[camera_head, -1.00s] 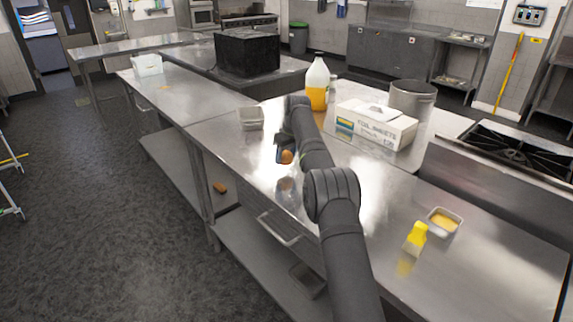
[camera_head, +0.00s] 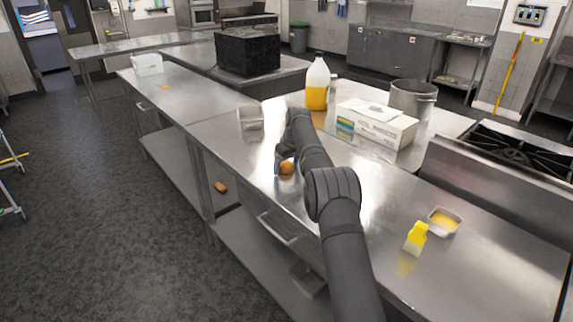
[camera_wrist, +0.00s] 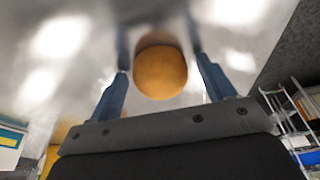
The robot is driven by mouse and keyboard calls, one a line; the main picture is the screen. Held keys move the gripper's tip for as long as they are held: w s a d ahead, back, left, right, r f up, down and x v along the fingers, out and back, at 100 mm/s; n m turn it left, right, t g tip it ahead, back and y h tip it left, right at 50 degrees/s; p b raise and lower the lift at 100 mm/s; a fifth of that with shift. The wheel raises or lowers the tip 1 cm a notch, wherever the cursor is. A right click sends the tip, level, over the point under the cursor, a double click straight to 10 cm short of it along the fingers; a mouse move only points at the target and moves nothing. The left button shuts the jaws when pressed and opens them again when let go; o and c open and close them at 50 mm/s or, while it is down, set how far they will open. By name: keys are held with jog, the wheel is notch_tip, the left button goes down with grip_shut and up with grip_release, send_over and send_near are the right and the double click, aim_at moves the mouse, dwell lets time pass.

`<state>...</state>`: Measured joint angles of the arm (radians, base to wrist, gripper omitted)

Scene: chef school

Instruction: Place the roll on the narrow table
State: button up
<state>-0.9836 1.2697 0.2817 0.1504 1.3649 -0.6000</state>
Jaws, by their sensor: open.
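The roll (camera_head: 287,168) is a small orange-brown bun on the steel table (camera_head: 215,137) below my gripper, near the table's left edge. In the wrist view the roll (camera_wrist: 160,70) sits between my two fingers, close to its own dark reflection in the steel. My gripper (camera_wrist: 160,60) is open, with a visible gap between each blue-grey finger and the roll. In the head view my gripper (camera_head: 284,158) is around the roll and partly hidden by my own arm.
A small metal pan (camera_head: 250,118) stands beyond my gripper. A jug (camera_head: 317,84), a foil-sheets box (camera_head: 376,124) and a pot (camera_head: 412,98) stand to the right. A yellow brush (camera_head: 416,238) and a small tray (camera_head: 445,221) are nearer. A brown item (camera_head: 220,187) lies low at the left.

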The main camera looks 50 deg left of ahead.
aim_at(287, 162)
jog(key=v, duration=1.2)
jog(key=shift+r, duration=0.25)
jog(key=x, duration=1.2)
jog(key=shift+f, duration=0.15)
notch_tip(287, 162, up, 3)
jog(key=shift+r, duration=0.45)
jog(key=shift+f, duration=0.1)
